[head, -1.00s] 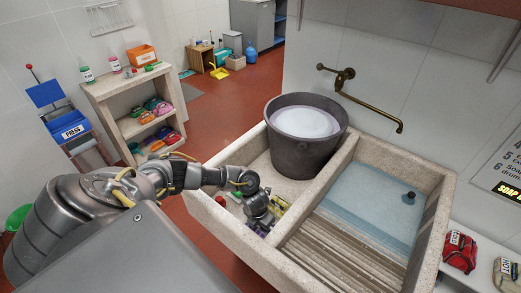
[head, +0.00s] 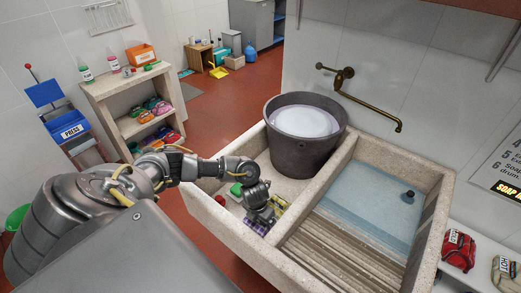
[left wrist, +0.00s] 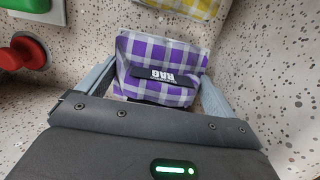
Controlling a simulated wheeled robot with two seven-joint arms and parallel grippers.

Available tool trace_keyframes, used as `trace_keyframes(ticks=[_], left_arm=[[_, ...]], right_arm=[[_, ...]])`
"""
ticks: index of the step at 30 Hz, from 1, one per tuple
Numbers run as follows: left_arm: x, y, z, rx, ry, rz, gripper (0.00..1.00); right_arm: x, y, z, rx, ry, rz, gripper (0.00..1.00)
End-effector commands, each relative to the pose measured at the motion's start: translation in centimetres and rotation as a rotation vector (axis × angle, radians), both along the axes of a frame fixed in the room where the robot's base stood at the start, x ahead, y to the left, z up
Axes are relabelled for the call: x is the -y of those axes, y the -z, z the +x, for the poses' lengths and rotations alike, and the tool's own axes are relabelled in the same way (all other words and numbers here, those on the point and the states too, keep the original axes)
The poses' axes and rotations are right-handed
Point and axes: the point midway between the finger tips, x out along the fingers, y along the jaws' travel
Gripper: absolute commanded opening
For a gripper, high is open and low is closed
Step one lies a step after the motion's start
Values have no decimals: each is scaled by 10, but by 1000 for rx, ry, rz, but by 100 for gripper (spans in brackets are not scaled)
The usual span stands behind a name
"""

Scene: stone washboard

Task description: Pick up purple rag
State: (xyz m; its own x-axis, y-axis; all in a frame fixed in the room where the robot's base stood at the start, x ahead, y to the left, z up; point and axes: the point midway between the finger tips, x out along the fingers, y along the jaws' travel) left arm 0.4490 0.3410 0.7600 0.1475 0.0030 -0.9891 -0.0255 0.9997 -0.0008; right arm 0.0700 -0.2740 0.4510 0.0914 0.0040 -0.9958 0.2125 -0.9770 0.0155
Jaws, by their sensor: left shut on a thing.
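The purple and white checked rag (left wrist: 163,48), with a dark label reading RAG, sits between the two fingers of my left gripper in the left wrist view. My left gripper (head: 261,221) is shut on this purple rag, inside the left compartment of the stone washboard sink (head: 299,171). In the head view only a little of the rag (head: 253,228) shows below the gripper. Whether it is clear of the sink floor cannot be told. My right gripper is not in view.
A yellow checked cloth (left wrist: 178,5) lies just beyond the rag. A green block (head: 236,189) and a red knob-like item (left wrist: 24,58) are close to the left. A grey bucket (head: 300,152) stands behind. The right compartment holds water (head: 375,203).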

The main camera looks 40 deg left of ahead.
Motion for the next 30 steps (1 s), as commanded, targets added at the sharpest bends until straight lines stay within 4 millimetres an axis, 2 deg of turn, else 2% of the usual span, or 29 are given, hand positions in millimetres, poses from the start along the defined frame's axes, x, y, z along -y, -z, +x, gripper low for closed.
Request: trace_keyframes(ticks=[1, 9, 16, 21, 30], left_arm=[[0, -14, 2, 6, 2, -2, 70], [0, -80, 3, 8, 3, 0, 70], [-1, -125, 2, 7, 1, 2, 70], [0, -140, 2, 5, 1, 1, 70], [-1, -143, 1, 2, -2, 1, 70]], right_arm=[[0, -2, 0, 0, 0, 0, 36], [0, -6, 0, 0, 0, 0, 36], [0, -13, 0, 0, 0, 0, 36], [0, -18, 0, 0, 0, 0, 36], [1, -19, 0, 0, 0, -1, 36]])
